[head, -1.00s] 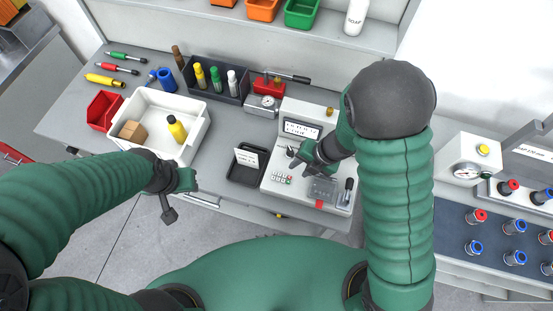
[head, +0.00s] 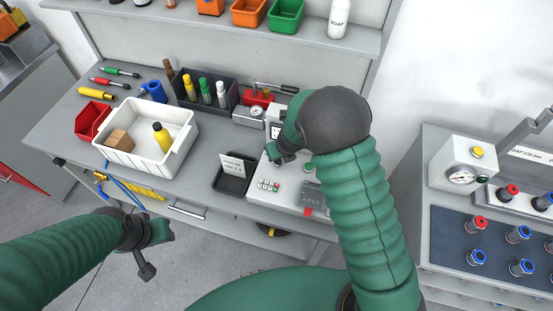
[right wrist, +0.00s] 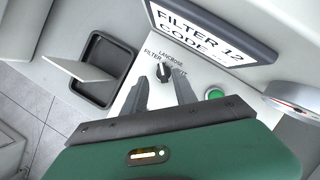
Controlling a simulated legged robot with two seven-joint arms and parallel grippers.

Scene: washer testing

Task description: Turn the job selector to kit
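The job selector (right wrist: 163,70) is a small dark knob on the pale control panel (right wrist: 128,104), seen in the right wrist view. Printed labels surround it: FILTER on its left, another word above, and one on the right partly covered by a finger. I cannot tell exactly where its pointer is. My right gripper (right wrist: 160,82) is open, its two fingertips apart, one toward each side of the knob; contact is unclear. In the head view, my right gripper (head: 278,155) covers the knob. My left gripper (head: 147,262) hangs in front of the bench, away from the panel.
A display (right wrist: 212,35) above the knob reads FILTER 12 CODE. A green button (right wrist: 215,94) sits right of the fingers. A black tray with a card (head: 232,180) is left of the panel. A white bin (head: 151,137) stands farther left.

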